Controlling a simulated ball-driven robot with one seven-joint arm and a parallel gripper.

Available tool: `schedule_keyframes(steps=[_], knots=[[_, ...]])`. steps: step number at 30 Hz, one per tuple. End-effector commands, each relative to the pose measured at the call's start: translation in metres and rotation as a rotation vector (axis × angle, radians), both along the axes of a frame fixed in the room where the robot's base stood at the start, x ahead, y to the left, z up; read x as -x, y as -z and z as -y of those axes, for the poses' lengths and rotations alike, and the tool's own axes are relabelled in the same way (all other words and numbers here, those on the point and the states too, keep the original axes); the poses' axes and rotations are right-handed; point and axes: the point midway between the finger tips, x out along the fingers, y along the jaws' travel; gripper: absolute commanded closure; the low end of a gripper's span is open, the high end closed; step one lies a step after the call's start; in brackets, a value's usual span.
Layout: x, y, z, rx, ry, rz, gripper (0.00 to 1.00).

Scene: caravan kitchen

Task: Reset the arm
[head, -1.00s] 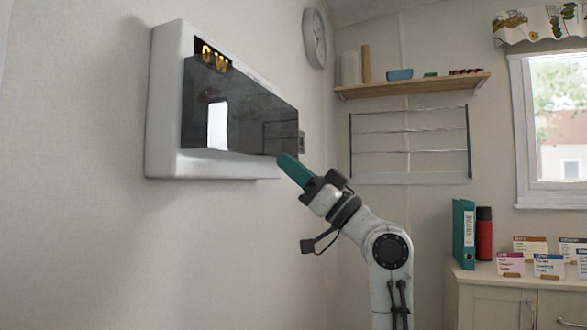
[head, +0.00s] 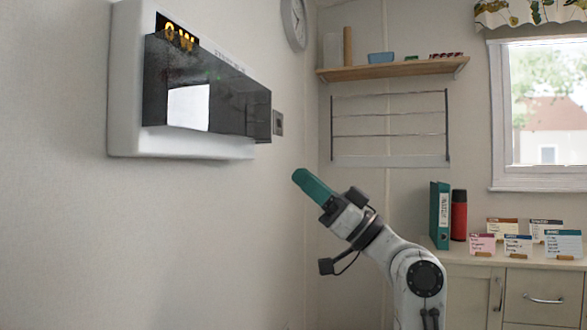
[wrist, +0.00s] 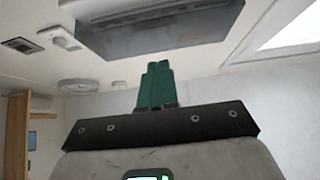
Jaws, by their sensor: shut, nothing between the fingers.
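My gripper (head: 299,177) has teal fingers that are closed together with nothing between them. In the head view it points up and to the left, in front of the bare wall and below the right end of a white wall unit (head: 125,90) with a dark glossy cover (head: 235,100). The gripper is apart from the unit. In the wrist view the closed teal fingers (wrist: 156,85) stand upright at the centre, with a dark panel (wrist: 160,28) beyond them.
A wooden shelf (head: 395,70) with small items and a wire rack (head: 390,115) are on the back wall. At right, a cabinet (head: 520,295) carries a teal binder (head: 440,215), a red bottle (head: 459,218) and several cards (head: 503,228). The space around my gripper is clear.

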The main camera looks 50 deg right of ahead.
Motion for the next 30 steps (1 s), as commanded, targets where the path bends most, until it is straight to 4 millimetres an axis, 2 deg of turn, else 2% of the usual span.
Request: schedule_keyframes(steps=[12,14,16,17,20,24,26,27,29,30], knots=[[0.007,0.006,0.002,0.0,-0.001,0.001,1.0],[0.002,0.014,0.001,-0.004,0.0,-0.018,1.0],[-0.008,0.034,-0.002,-0.011,0.002,-0.068,1.0],[-0.014,0.046,-0.005,-0.015,0.002,-0.099,1.0],[-0.037,0.1,-0.017,-0.029,0.008,-0.238,1.0],[-0.061,0.192,-0.041,-0.039,0.015,-0.474,1.0],[-0.065,0.232,-0.053,-0.038,0.019,-0.577,1.0],[-0.066,0.258,-0.061,-0.036,0.02,-0.648,1.0],[-0.065,0.298,-0.074,-0.032,0.022,-0.753,1.0],[-0.062,0.324,-0.083,-0.027,0.022,-0.824,1.0]])
